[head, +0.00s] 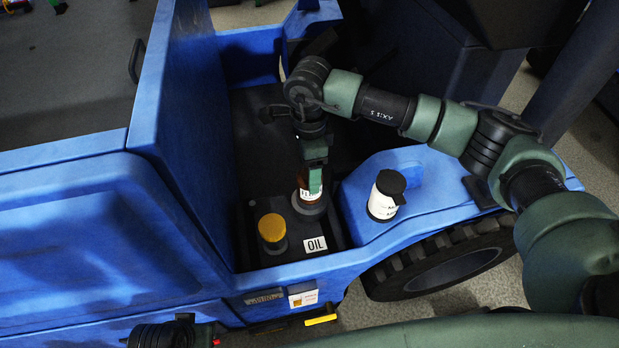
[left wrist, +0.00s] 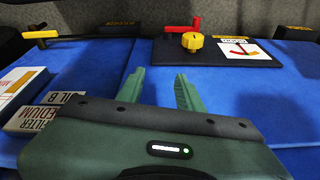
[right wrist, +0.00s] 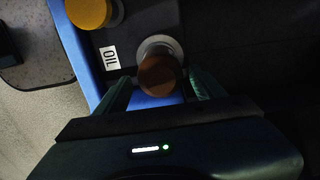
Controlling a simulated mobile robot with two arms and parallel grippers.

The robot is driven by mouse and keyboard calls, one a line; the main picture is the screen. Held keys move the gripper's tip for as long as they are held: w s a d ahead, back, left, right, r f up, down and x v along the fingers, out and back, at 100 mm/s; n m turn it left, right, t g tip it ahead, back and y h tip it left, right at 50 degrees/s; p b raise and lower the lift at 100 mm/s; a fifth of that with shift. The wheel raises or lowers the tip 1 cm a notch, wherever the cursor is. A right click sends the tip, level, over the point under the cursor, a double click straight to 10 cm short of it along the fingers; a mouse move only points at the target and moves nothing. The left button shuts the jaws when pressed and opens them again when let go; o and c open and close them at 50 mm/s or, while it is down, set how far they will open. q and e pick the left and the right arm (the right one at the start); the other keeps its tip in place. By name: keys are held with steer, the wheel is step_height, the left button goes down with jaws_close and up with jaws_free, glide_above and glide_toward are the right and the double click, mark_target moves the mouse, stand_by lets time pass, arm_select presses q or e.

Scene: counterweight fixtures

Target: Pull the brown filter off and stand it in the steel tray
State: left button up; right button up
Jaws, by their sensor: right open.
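The brown filter (head: 303,181), with a white label, stands upright in a round dark seat in the blue machine's bay; its brown top (right wrist: 158,75) shows in the right wrist view. My right gripper (head: 314,178) is at the filter from above. In the right wrist view my right gripper (right wrist: 161,88) is open, one finger on each side of the filter; whether they touch it I cannot tell. In the left wrist view my left gripper (left wrist: 159,73) is open and empty over a blue surface. I see no steel tray in these views.
A yellow cap (head: 272,227) and an OIL label (head: 315,244) are near the filter. A white canister with black top (head: 383,200) stands on the blue fender. In the left wrist view are boxes (left wrist: 45,117) and a dark board (left wrist: 180,55) with a yellow knob (left wrist: 193,41).

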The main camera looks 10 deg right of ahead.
mark_target(303, 195)
step_height(303, 195, down, 3)
steer(key=shift+r+b, duration=0.2)
steer(key=shift+b, duration=0.7)
arm_select(q)
steer(key=v, duration=0.8)
steer(key=shift+w+r+t, duration=0.3)
steer(key=shift+w+r, duration=0.05)
steer(key=shift+r, duration=0.05)
arm_select(e)
steer(key=shift+f, duration=0.2)
arm_select(q)
steer(key=shift+a, duration=0.1)
arm_select(e)
steer(key=shift+c, duration=0.2)
jaws_close()
